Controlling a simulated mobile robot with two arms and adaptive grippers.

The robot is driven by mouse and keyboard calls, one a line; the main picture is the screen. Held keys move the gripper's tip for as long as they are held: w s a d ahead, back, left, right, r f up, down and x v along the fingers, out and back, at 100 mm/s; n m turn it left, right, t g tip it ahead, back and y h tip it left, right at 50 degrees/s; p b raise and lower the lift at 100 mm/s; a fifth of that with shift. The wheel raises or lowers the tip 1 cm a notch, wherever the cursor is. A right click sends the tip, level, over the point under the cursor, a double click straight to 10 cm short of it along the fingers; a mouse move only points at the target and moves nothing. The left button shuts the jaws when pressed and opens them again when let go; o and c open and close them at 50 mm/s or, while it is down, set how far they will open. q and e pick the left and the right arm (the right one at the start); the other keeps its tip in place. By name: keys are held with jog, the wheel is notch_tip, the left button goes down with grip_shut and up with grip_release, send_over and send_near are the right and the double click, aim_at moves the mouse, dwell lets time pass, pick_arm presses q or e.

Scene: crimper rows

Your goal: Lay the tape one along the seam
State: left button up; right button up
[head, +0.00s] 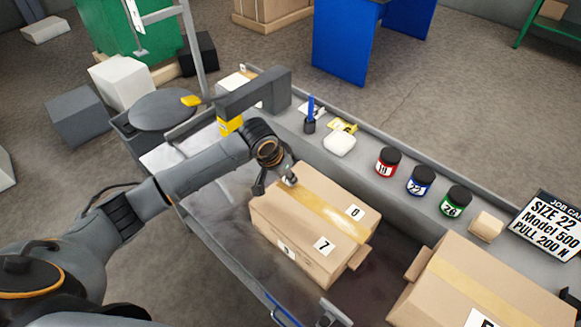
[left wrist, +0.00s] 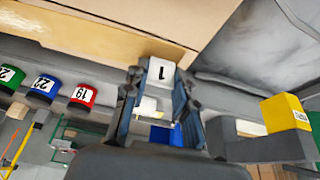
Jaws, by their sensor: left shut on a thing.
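My left gripper (head: 277,185) is at the far left end of the top of a closed cardboard box (head: 285,225) with labels 6 and 7. A lighter tan strip (head: 328,215) runs lengthwise along the middle of the box top. In the left wrist view, my left gripper (left wrist: 160,95) is shut on a small pale piece marked 1 (left wrist: 162,72), the tape one. The piece is close to the cardboard; whether it touches cannot be told. In the head view the gripper mostly hides it. My right gripper is not in view.
A second cardboard box (head: 455,275) stands at the right. Along the bench's back ledge are red (head: 388,163), blue (head: 420,181) and green (head: 455,201) jars, a white block (head: 340,143) and a job card (head: 548,226). A grey arm-like fixture (head: 250,92) stands behind my left arm.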

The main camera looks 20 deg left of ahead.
pick_arm(q)
jog(key=shift+m, duration=0.3)
jog(key=shift+w+a+f+b, duration=0.25)
jog(key=shift+w+a+f, duration=0.15)
jog(key=shift+w+f, duration=0.45)
jog(key=shift+w+a+f+b, duration=0.3)
jog(key=shift+w+a+f, duration=0.05)
jog(key=shift+w+f, duration=0.4)
jog(key=shift+w+a+f+b, duration=0.25)
jog(key=shift+w+a+f, duration=0.15)
jog(key=shift+w+f, duration=0.45)
jog(key=shift+s+f+b, duration=0.1)
jog(key=shift+f+b, duration=0.25)
jog(key=shift+f, duration=1.15)
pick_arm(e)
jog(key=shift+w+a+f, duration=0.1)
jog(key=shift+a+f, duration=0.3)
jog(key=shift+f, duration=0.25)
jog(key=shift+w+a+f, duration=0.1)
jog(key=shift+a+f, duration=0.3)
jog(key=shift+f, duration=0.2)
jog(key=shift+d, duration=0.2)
pick_arm(q)
jog(key=o, duration=0.8)
